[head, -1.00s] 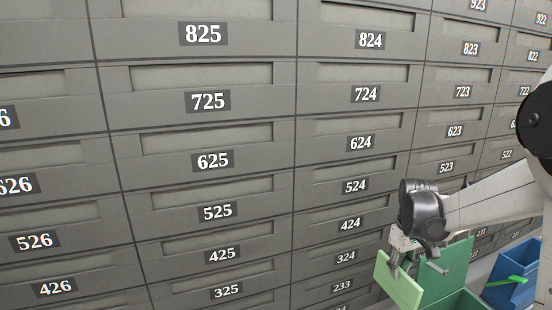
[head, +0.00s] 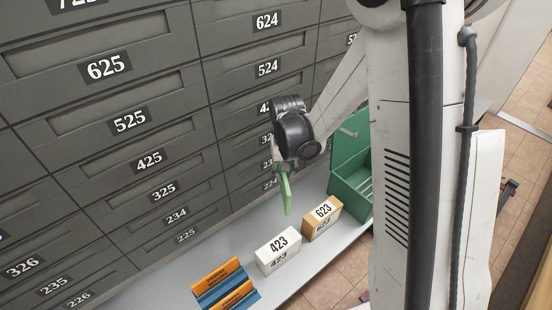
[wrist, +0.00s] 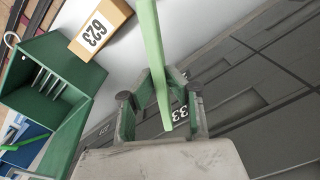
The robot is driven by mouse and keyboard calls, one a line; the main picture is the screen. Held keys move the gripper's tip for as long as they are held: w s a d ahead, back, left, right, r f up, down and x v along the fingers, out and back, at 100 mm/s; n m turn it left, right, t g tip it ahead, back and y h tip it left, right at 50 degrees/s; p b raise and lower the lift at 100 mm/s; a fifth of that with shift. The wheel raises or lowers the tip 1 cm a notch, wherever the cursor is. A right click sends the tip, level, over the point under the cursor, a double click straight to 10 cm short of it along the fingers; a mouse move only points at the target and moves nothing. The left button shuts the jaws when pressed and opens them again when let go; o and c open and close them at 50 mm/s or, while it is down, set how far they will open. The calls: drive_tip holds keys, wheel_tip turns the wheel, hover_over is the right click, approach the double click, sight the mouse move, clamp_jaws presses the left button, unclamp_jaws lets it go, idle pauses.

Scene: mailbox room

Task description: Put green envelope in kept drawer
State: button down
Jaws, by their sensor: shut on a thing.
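The light green envelope (head: 286,194) is held in my gripper (head: 286,168) and hangs nearly upright above the grey shelf. In the wrist view the envelope (wrist: 151,45) shows edge-on as a thin strip between the two fingers of my gripper (wrist: 158,100). The gripper is left of the green bin (head: 352,188) in the head view, apart from it. I see no label that reads "kept", so I cannot tell which drawer that is. The numbered drawers, such as 425 (head: 149,161), look shut.
An orange-brown 623 box (head: 323,219) and a white 423 box (head: 278,252) stand on the shelf (head: 190,277). Orange and blue holders (head: 219,272) sit further left. My column blocks the head view's right.

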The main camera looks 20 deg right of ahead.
drive_tip(key=s+r+m+p, duration=1.4)
drive_tip(key=s+r+m, duration=0.2)
drive_tip(key=s+r, duration=0.3)
drive_tip(key=shift+s+r, duration=0.4)
drive_tip(key=shift+r, duration=0.55)
